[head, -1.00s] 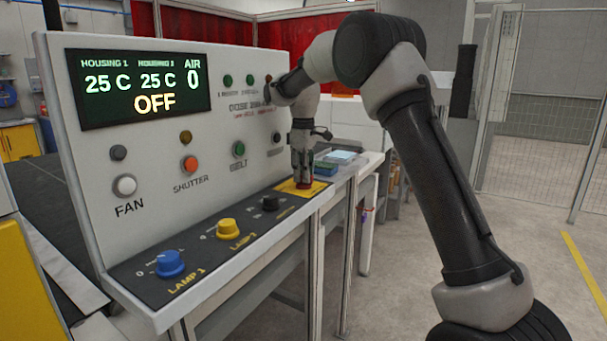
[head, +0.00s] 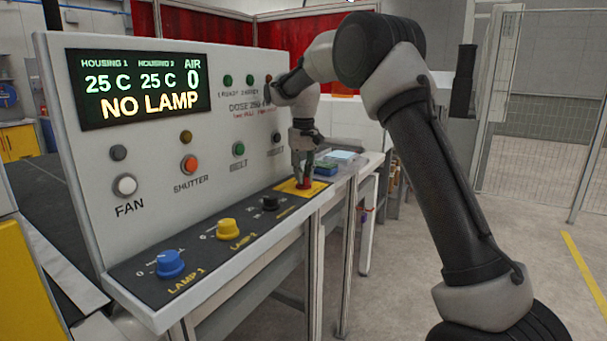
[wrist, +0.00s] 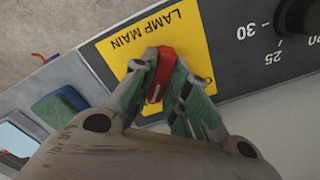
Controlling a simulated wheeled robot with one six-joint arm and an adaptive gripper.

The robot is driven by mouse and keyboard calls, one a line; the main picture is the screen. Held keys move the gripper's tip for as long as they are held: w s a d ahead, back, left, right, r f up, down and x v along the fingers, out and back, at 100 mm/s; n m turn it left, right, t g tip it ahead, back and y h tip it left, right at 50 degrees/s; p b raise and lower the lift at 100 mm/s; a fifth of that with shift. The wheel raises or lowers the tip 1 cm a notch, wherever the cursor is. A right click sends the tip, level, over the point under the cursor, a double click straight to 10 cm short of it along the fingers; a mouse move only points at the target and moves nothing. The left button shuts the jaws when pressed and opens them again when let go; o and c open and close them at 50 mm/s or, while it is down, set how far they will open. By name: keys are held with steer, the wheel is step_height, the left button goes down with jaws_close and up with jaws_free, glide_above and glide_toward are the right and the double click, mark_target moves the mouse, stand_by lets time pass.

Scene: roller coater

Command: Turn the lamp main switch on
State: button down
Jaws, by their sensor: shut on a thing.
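The lamp main switch is a red handle (wrist: 164,72) on a yellow plate (wrist: 118,54) marked LAMP MAIN in the wrist view. In the head view the red handle (head: 304,183) shows at the right end of the dark sloped panel, on its yellow plate (head: 287,187). My gripper (wrist: 164,84) is shut on the red handle, one finger on each side. It also shows in the head view (head: 303,178), pointing down at the switch. The display (head: 146,88) on the console reads 25 C, 25 C, AIR 0 and NO LAMP.
A black knob (head: 269,203), a yellow LAMP 2 knob (head: 228,228) and a blue LAMP 1 knob (head: 170,263) sit along the panel left of the switch. Upright panel buttons stand behind. A blue-green item (wrist: 62,107) lies beside the plate.

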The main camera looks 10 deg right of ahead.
steer(key=shift+m, duration=0.6)
steer(key=c, duration=1.4)
jaws_free()
step_height(320, 180, up, 12)
steer(key=shift+r, duration=0.1)
